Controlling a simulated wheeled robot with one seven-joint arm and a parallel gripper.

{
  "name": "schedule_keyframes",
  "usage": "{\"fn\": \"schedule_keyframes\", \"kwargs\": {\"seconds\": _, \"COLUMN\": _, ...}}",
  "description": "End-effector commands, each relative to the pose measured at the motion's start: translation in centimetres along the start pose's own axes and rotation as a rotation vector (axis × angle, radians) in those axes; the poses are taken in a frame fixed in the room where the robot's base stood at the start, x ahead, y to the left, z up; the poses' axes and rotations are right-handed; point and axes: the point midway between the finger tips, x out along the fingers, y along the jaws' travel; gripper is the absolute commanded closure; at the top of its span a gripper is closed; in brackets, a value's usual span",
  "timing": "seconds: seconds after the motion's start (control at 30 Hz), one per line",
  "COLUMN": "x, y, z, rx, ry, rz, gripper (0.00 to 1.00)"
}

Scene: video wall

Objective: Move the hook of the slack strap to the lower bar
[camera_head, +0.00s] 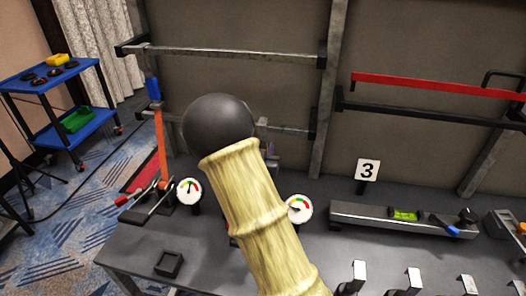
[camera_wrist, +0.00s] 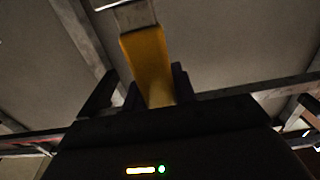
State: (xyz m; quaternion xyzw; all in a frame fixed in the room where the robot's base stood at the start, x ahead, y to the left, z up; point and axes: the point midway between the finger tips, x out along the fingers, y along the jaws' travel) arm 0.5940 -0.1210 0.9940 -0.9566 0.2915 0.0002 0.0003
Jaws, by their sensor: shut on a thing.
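My gripper (camera_wrist: 155,88) shows in the wrist view, its dark fingers closed on a yellow piece (camera_wrist: 146,55) with a grey metal end (camera_wrist: 136,16). It looks like the strap's hook end, but I cannot tell whether it touches a bar. In the head view my forearm hides the gripper and what it holds. The upper bar (camera_head: 230,53) crosses the left wall panel. The lower bar (camera_head: 292,131) shows only in part behind my arm. An orange strap (camera_head: 162,150) with a blue upper end (camera_head: 152,88) hangs at the left.
A dark bench holds two dial gauges (camera_head: 189,191) (camera_head: 299,208), a number 3 sign (camera_head: 367,170) and a beam with a level (camera_head: 405,215). A red bar (camera_head: 430,84) is mounted at right above a black bar (camera_head: 430,116). A blue cart (camera_head: 45,75) stands far left.

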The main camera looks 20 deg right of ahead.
Motion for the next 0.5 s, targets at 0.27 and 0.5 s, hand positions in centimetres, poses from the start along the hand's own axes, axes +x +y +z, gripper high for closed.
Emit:
{"fn": "schedule_keyframes", "kwargs": {"seconds": 0.27, "x": 1.9, "y": 0.1, "z": -0.1, "rx": 0.000, "ry": 0.001, "rz": 0.002, "gripper": 0.93}}
{"fn": "schedule_keyframes", "kwargs": {"seconds": 0.5, "x": 3.4, "y": 0.1, "z": -0.1, "rx": 0.000, "ry": 0.000, "rz": 0.003, "gripper": 0.93}}
